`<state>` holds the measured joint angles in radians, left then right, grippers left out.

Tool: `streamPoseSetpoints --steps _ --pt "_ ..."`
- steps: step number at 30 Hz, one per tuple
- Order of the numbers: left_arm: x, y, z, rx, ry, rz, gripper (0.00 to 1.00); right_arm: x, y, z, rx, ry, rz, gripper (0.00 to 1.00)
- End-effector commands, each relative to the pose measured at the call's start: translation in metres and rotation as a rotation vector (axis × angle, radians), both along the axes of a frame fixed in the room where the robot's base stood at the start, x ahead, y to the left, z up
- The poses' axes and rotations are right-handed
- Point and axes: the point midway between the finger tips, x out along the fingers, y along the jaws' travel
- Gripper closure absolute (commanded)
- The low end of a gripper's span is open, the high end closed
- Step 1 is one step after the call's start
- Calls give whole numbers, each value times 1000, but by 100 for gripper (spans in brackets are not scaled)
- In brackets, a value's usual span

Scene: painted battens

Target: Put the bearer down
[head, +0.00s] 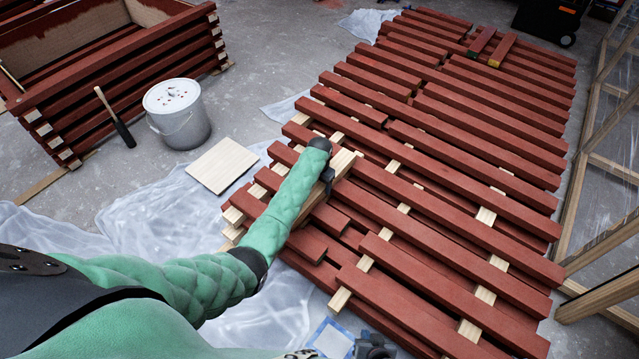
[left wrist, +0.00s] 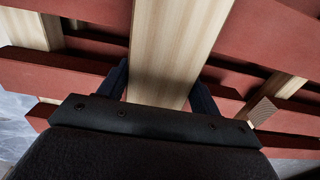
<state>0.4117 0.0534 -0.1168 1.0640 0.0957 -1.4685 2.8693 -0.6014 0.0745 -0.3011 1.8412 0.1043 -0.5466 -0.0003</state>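A pale wooden bearer (head: 343,161) lies across the stack of red battens (head: 440,195), at a slant along the stack's near left part. My left gripper (head: 329,176) is at it, with my green arm hiding part of it in the head view. In the left wrist view the bearer (left wrist: 172,45) runs between the two dark fingers (left wrist: 160,88), which sit close against both sides. The gripper looks shut on it. I cannot tell whether its underside touches the battens. A dark grey part at the bottom edge looks like my right gripper (head: 375,346); its fingers are unclear.
Other pale bearers (head: 365,263) show between the batten layers. A white bucket (head: 178,113), a pale board (head: 222,165) and a red slatted crate (head: 110,75) stand to the left. Plastic sheeting (head: 150,222) covers the floor. A timber frame (head: 605,160) stands at right.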

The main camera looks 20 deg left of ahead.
Motion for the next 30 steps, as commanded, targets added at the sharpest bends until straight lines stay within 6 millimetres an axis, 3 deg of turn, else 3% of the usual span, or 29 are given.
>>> streamPoseSetpoints --steps 1,3,16,30 --pt "0 0 0 0 0 0 27 0 0 0 0 0 0 100" --pt "0 0 0 0 0 0 15 0 0 0 0 0 0 100" --pt "0 2 9 2 -2 -1 15 -2 0 -4 0 3 0 100" --pt "1 0 96 -1 -2 0 15 -4 0 11 0 6 2 100"
